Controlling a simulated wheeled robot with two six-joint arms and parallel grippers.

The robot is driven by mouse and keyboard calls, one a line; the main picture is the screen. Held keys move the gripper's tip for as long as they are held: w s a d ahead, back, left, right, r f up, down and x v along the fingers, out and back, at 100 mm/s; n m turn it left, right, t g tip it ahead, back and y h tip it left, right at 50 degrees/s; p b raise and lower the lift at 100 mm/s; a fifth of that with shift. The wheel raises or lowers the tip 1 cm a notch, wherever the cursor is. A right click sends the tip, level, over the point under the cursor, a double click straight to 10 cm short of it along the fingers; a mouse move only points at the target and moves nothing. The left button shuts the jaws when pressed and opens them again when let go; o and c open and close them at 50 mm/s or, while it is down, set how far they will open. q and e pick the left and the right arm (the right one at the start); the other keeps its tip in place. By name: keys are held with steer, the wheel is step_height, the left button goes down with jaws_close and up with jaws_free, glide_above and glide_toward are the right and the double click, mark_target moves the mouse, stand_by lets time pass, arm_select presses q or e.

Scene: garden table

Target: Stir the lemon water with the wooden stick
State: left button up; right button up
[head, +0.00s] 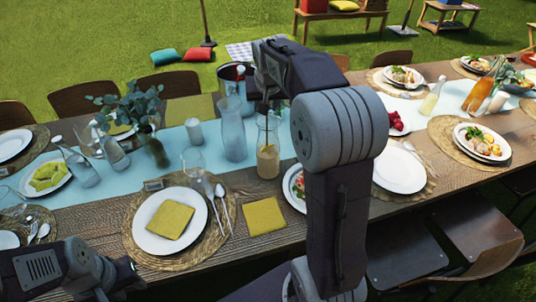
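A clear glass carafe (268,160) with cloudy tan-yellow contents in its lower part stands upright on the table, near the runner's front edge. It may be the lemon water. My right arm rises through the middle of the head view and bends over toward the carafe. Its gripper (263,98) is a small dark shape just above the carafe's mouth, and its fingers are not clear. I cannot make out the wooden stick with certainty. My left gripper (122,275) is low at the left, in front of the table setting, apart from the carafe. Its finger opening is unclear.
A tall bluish glass pitcher (233,130) and a metal bucket (236,82) stand close to the carafe on its left and behind. A plate with a yellow napkin (168,220) is in front left. A flat yellow napkin (264,216) lies before the carafe. My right arm hides the table behind it.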

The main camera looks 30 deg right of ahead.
steer(key=p+v, duration=0.1)
steer(key=v, duration=0.7)
steer(key=shift+r, duration=0.1)
steer(key=s+a+f+n+g+y+p, duration=0.1)
steer(key=s+a+f+n+g+p, duration=0.1)
steer(key=s+a+f, duration=0.4)
steer(key=s+a+f+n+g+y+p, duration=0.2)
steer(key=s+a+f+p, duration=0.2)
steer(key=s+f, duration=0.9)
steer(key=a, duration=0.2)
steer(key=shift+a+n+g, duration=0.3)
steer(key=shift+a+n, duration=0.1)
steer(key=shift+w+f, duration=0.1)
